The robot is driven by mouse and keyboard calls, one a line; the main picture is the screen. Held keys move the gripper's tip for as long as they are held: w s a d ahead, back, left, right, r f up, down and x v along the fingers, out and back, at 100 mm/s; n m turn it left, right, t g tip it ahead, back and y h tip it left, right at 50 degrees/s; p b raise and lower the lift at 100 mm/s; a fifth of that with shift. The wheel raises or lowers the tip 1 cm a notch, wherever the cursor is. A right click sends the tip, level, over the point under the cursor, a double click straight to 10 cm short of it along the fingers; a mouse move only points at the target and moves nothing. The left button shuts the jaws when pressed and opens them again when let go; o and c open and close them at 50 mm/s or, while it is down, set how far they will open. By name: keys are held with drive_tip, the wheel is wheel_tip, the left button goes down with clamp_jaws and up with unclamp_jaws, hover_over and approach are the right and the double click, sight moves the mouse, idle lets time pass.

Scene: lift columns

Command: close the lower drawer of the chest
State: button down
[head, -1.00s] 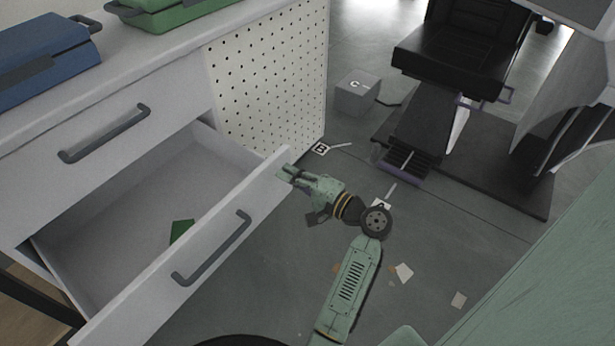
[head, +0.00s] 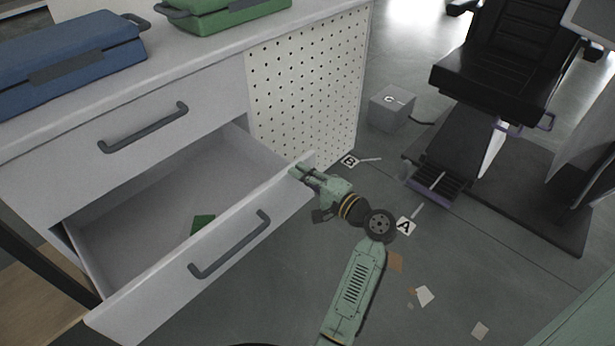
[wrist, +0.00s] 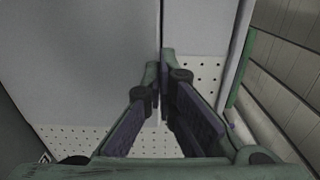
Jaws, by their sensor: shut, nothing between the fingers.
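The lower drawer (head: 150,283) of the white chest (head: 70,185) stands open, its front panel well out from the chest. It has a grey bar handle (head: 230,245). My gripper (head: 298,172) is at the right end of the drawer front, close to its top edge; I cannot tell whether it touches. In the wrist view my gripper (wrist: 165,78) has its fingertips together, with pale panels and a vertical edge right beside them. Nothing shows between the fingers. The upper drawer, with its own handle (head: 143,128), is shut.
A dark green piece (head: 203,224) lies inside the drawer. A blue case (head: 70,65) and a green case (head: 225,12) sit on the chest top. A grey box (head: 392,107), a black chair (head: 495,70) and scattered scraps (head: 425,296) are on the floor to the right.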

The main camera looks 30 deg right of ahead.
drive_tip(key=b+x, duration=0.3)
drive_tip(key=x, duration=1.9)
drive_tip(key=shift+w, duration=0.15)
drive_tip(key=shift+a, duration=0.1)
drive_tip(key=shift+f, duration=0.1)
